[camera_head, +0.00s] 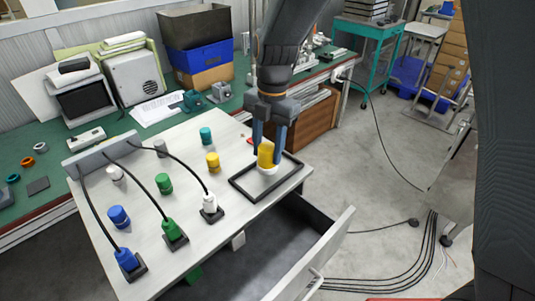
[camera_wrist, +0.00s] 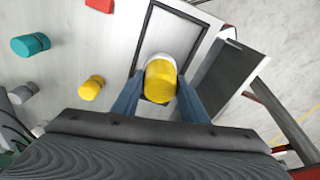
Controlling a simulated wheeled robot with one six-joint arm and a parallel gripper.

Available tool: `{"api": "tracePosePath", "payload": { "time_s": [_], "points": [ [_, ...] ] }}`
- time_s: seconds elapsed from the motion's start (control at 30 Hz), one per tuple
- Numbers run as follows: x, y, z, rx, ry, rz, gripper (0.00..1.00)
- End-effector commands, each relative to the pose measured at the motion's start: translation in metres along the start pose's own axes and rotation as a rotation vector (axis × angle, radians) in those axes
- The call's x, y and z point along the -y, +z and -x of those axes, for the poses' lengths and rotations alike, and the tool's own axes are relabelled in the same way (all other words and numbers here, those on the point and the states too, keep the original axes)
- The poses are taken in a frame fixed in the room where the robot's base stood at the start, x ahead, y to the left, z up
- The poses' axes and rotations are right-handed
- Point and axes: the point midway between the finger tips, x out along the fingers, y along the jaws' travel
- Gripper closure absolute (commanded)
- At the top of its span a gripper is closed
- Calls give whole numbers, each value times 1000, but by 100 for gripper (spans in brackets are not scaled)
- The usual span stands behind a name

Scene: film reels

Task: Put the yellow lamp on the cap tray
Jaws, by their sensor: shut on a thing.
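My gripper (camera_head: 268,150) points down with its blue fingers on both sides of a yellow lamp (camera_head: 266,155) that has a white end at the bottom. The lamp also shows between the fingers in the wrist view (camera_wrist: 161,84). It is upright within the outline of the black-rimmed cap tray (camera_head: 245,193), at the right end of the white table. Whether the white end touches the tray floor cannot be told. The tray's black rim also shows in the wrist view (camera_wrist: 145,38). A smaller yellow piece (camera_head: 212,161) stands on the table left of the tray.
Blue (camera_head: 119,216), green (camera_head: 164,184) and teal (camera_head: 206,135) pieces stand on the white table. Three cabled plugs, blue (camera_head: 127,259), green (camera_head: 174,231) and white (camera_head: 210,205), stand along its front. An open drawer (camera_head: 315,250) juts out below the tray.

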Motion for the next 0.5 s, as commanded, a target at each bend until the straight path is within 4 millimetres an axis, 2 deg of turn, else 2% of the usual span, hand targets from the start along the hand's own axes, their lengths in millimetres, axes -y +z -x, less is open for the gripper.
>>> {"api": "tracePosePath", "payload": {
  "time_s": [0.1,0.2,0.5],
  "points": [
    [0,1,-16,-2,-2,0,85],
    [0,3,-22,0,0,0,85],
    [0,3,-25,0,0,0,85]
  ]
}}
